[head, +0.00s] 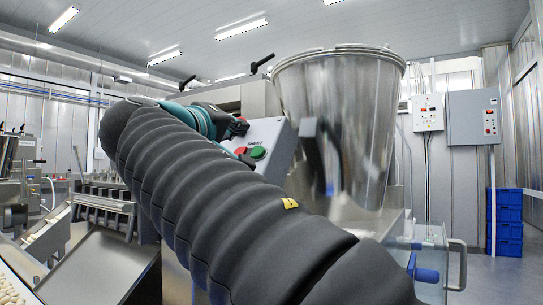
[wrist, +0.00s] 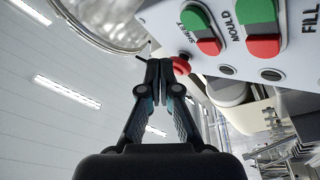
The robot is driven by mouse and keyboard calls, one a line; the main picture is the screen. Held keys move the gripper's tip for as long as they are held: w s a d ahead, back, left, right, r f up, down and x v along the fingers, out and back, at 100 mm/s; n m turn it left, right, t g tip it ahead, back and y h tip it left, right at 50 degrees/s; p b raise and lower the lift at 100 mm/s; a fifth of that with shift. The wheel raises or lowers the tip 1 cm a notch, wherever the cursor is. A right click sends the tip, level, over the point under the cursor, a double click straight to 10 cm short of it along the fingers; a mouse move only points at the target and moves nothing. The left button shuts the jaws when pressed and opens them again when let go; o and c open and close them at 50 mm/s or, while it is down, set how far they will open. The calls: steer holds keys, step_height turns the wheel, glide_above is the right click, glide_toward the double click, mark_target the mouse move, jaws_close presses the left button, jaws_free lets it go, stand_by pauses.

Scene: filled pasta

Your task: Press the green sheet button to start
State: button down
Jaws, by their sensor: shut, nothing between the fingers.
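The sheet button pair shows in the wrist view, beside the SHEET label: the green sheet button (wrist: 195,20) is at the upper end and the red half (wrist: 208,47) below it. In the head view the green sheet button (head: 257,152) is on the grey slanted panel (head: 272,135). My gripper (wrist: 160,64) is shut and empty, its fingertips beside a red round button (wrist: 181,64) at the panel's edge. It appears apart from the green button; whether it touches the red round button I cannot tell. In the head view my gripper (head: 241,126) is partly hidden behind my wrist.
The MOULD pair, green (wrist: 262,11) and red (wrist: 263,46), sits right of the sheet pair, with the FILL label (wrist: 308,20) beyond. A large steel hopper (head: 345,120) stands right of the panel. Blue crates (head: 507,222) are stacked at far right.

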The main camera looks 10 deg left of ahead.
steer(key=shift+w+d+f+b, duration=0.3)
steer(key=shift+w+f, duration=0.3)
steer(key=shift+w, duration=0.1)
steer(key=shift+w+d+f+b, duration=0.3)
steer(key=shift+w+f, duration=0.25)
steer(key=shift+w, duration=0.15)
stand_by(0.5)
steer(key=shift+w+d+f, duration=0.15)
steer(key=shift+w+f, duration=0.05)
steer(key=shift+w, duration=0.15)
steer(key=shift+w+d+f+b, duration=0.1)
steer(key=shift+w+f+b, duration=0.2)
steer(key=shift+b, duration=0.15)
stand_by(0.7)
steer(key=shift+s+r, duration=0.1)
steer(key=shift+r, duration=0.05)
steer(key=shift+s+a+r+p, duration=0.25)
steer(key=shift+s+r+p, duration=0.15)
steer(key=shift+s, duration=0.15)
stand_by(0.4)
steer(key=s+r, duration=0.1)
steer(key=s+a+r+p, duration=0.1)
steer(key=s+r+p, duration=0.1)
steer(key=shift+s+a, duration=0.3)
steer(key=shift+s, duration=0.05)
